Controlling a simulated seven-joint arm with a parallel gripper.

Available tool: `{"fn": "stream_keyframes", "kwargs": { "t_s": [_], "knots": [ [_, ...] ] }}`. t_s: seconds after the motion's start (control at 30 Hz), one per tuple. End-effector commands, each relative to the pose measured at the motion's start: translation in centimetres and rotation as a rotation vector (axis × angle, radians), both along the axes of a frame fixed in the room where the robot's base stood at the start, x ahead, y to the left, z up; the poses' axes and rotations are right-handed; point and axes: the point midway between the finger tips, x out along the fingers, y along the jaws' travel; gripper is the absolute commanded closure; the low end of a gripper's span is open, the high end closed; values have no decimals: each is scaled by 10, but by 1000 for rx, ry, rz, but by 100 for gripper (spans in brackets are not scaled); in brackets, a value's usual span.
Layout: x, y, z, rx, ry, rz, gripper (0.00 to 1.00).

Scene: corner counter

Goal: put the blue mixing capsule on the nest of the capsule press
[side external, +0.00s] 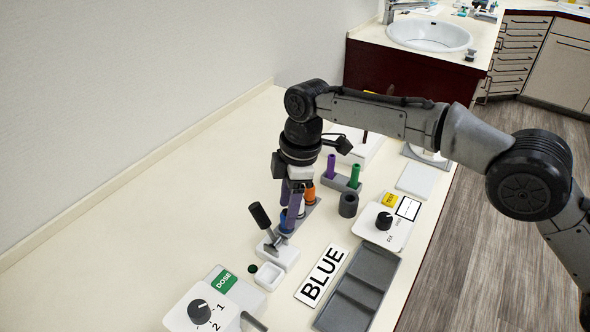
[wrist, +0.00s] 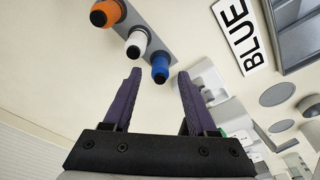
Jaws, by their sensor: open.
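The blue mixing capsule (wrist: 160,70) stands at the end of a grey rack, beside a white capsule (wrist: 137,42) and an orange capsule (wrist: 107,14). My gripper (wrist: 159,75) is open, and the blue capsule appears in the gap just beyond its purple fingertips, not clasped. In the side view my gripper (side external: 289,212) points down over the rack, and its fingers partly hide the blue capsule (side external: 283,226). The capsule press (side external: 279,256), a white base with a black-handled lever (side external: 260,215), stands just in front of the rack. I cannot make out its nest clearly.
A BLUE sign (side external: 321,274) and a grey tray (side external: 358,288) lie to the right of the press. A small white dish (side external: 269,276) and a DOSE dial box (side external: 202,309) are in front. Purple and green tubes (side external: 342,178) stand behind, near a dark cup (side external: 348,205).

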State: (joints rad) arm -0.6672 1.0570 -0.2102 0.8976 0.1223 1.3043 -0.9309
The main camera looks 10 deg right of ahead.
Motion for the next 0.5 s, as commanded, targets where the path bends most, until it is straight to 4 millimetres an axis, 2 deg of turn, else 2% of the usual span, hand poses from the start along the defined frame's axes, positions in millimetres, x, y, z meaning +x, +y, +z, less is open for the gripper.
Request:
{"fn": "stream_keyframes", "kwargs": {
  "t_s": [0.03,0.3,0.5],
  "knots": [
    [1,-2,13,3,-4,-2,42],
    [2,-11,70,2,-3,-1,42],
    [1,-14,92,0,0,-1,42]
  ]
}}
